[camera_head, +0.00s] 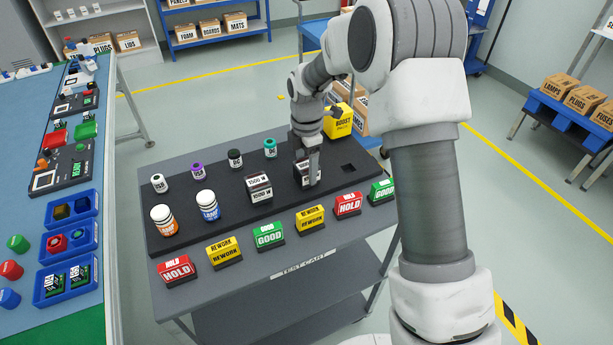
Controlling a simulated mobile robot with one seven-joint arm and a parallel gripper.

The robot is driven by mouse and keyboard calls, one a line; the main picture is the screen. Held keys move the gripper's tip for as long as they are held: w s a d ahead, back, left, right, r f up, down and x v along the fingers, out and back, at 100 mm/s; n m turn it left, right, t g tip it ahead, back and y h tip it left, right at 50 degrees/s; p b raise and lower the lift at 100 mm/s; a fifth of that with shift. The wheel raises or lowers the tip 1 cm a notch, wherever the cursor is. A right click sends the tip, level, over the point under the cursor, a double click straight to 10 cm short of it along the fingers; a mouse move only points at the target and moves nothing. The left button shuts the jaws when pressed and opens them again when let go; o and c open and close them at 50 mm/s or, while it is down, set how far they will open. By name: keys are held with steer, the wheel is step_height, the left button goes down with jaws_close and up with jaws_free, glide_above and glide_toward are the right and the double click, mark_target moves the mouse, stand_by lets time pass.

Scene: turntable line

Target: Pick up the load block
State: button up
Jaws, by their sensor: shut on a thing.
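Two white-and-black load blocks marked as 1500 W are on the dark top of the test cart. One load block (260,187) stands free near the middle. The other load block (302,173) is to its right, partly hidden by my gripper (312,175). My gripper points down and is shut on this right block. I cannot tell whether the block is touching the cart top or slightly above it.
REWORK, GOOD and HOLD signs (268,235) line the front edge. A yellow BOOST pack (338,121) is behind my gripper. A blue-topped bench (125,220) is at the left.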

jaws_close()
steer(key=shift+w+r, duration=0.1)
steer(key=shift+r, duration=0.1)
steer(key=shift+r, duration=0.25)
step_height(320, 180, up, 4)
steer(key=shift+f, duration=0.25)
steer(key=s+d+r, duration=0.3)
steer(key=d+r, duration=0.3)
steer(key=d, duration=0.5)
steer(key=shift+s+r, duration=0.35)
